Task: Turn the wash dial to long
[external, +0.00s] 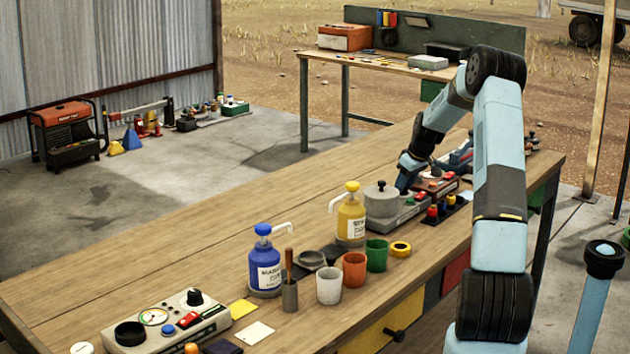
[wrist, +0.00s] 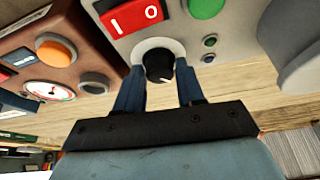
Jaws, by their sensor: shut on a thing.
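A black dial (wrist: 159,66) with a pale pointer mark sits on the front of a grey machine panel in the wrist view. My gripper (wrist: 160,75) has one blue finger on each side of the dial and is shut on it. The panel also carries a red rocker switch (wrist: 131,14) marked 1 and 0 and a green button (wrist: 205,7). I cannot read any setting label around the dial. In the external view my gripper (external: 404,185) is at the grey machine (external: 402,217) with the round lidded pot (external: 381,201); the dial is not clear there.
A brown box with an orange button (wrist: 55,51) and a gauge (wrist: 50,90) stands close on the left in the wrist view. Blue (external: 265,265) and yellow (external: 351,218) pump bottles and several cups stand on the bench nearby.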

